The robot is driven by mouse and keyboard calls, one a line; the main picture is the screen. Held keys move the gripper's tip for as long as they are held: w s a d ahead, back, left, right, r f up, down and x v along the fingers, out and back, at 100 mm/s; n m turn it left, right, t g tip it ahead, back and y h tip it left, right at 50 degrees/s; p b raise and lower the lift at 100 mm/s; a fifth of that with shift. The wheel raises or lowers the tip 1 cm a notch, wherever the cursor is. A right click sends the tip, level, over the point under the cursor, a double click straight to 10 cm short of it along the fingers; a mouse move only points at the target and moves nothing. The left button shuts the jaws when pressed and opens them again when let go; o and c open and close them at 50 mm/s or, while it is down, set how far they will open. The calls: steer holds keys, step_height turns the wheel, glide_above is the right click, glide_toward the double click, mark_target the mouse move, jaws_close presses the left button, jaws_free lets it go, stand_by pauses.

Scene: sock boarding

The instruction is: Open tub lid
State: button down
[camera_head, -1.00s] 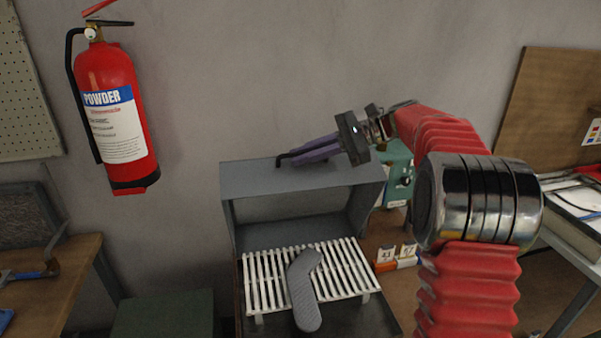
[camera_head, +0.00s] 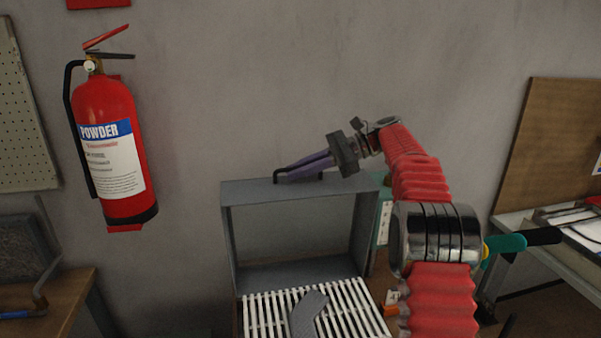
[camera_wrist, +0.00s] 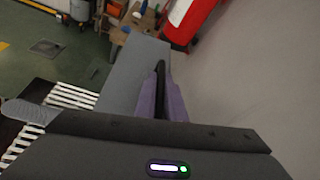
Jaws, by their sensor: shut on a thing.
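The grey tub lid (camera_head: 240,196) stands raised at the back of the tub, with its hollow inside facing me. A dark bar handle (camera_head: 276,177) sits along its top edge. My gripper (camera_head: 296,168) comes in from the right, and its purple fingers are shut on this handle. In the wrist view my gripper (camera_wrist: 163,100) has the dark handle (camera_wrist: 160,72) between its fingers, with the grey lid (camera_wrist: 122,75) beside it. The fingers partly hide the handle. Below the lid, a white slatted rack (camera_head: 262,316) lies in the tub opening, with a grey sock-shaped form (camera_head: 306,318) on it.
A red fire extinguisher (camera_head: 112,150) hangs on the wall at left. A wooden bench (camera_head: 55,300) stands at lower left. A teal-and-black handled tool (camera_head: 510,242) and a grey table (camera_head: 540,250) are at right. The wall above the lid is bare.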

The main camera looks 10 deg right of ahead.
mark_target(323, 180)
steer(key=shift+w+f, duration=0.15)
steer(key=c, duration=2.1)
jaws_free()
steer(key=shift+v, duration=3.65)
steer(key=shift+a, duration=0.1)
